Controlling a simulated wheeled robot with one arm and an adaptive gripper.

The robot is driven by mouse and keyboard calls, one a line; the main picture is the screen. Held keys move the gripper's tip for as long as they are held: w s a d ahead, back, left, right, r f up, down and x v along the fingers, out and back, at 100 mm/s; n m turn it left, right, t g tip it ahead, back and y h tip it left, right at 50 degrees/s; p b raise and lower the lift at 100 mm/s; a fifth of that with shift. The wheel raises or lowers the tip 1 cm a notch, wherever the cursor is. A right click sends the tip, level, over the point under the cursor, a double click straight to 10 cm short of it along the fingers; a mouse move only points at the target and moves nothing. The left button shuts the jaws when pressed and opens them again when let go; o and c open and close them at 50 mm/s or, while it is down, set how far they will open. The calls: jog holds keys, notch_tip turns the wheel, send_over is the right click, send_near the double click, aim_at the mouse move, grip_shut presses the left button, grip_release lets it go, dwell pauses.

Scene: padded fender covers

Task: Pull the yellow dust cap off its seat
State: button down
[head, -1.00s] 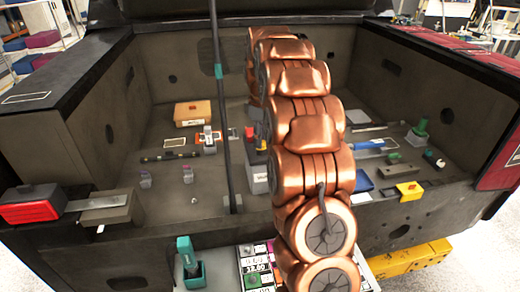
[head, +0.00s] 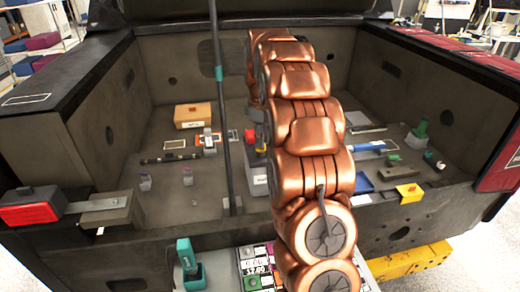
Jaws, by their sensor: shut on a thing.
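A small yellow piece, which I take for the yellow dust cap (head: 261,148), shows at the left edge of my copper arm in the head view, low in the bay. A red piece (head: 250,136) is beside it, and a pale grey block (head: 259,181) stands just in front. My gripper (head: 259,122) shows only as a dark grey part beside the arm, right above the yellow piece. It is shut on the yellow dust cap. The fingertips and the cap's seat are mostly hidden by my arm.
A dark upright pole (head: 224,130) stands close left of the arm. An orange-tan box (head: 193,115) sits at the back left. A yellow block (head: 410,193) and blue tray (head: 363,181) lie at right. The bay floor at left has free room.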

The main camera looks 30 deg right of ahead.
jog(key=shift+r, duration=0.2)
jog(key=shift+r+p, duration=0.45)
jog(key=shift+r, duration=1.15)
